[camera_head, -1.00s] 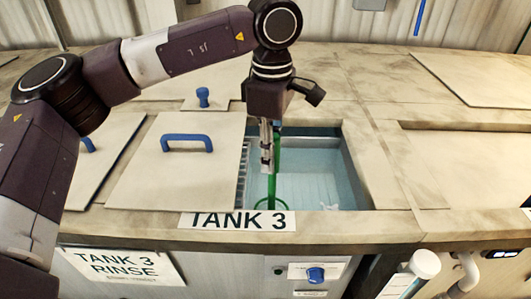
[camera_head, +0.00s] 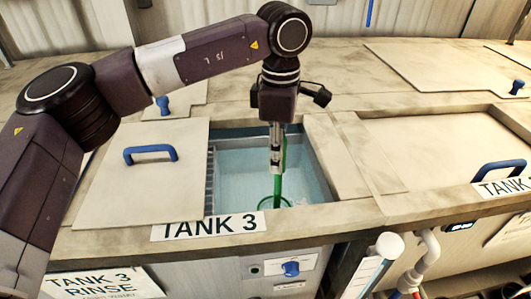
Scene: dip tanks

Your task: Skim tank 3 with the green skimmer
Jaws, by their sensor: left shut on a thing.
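My left gripper (camera_head: 276,158) points down over the open tank 3 and is shut on the green skimmer (camera_head: 277,188). The skimmer's handle stands upright, partly hidden behind the gripper. Its round green hoop is low in the opening, near the front wall. Tank 3 (camera_head: 235,165) holds pale blue liquid; I cannot tell how deep the hoop sits in it. A TANK 3 label (camera_head: 208,226) is on the front rim. My right gripper is not in view.
A lid with a blue handle (camera_head: 150,154) lies left of the opening. Another lidded tank (camera_head: 440,150) is at the right. A white-capped cylinder (camera_head: 388,246) and pipes stand at the front right. A TANK 3 RINSE sign (camera_head: 92,285) hangs below the rim.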

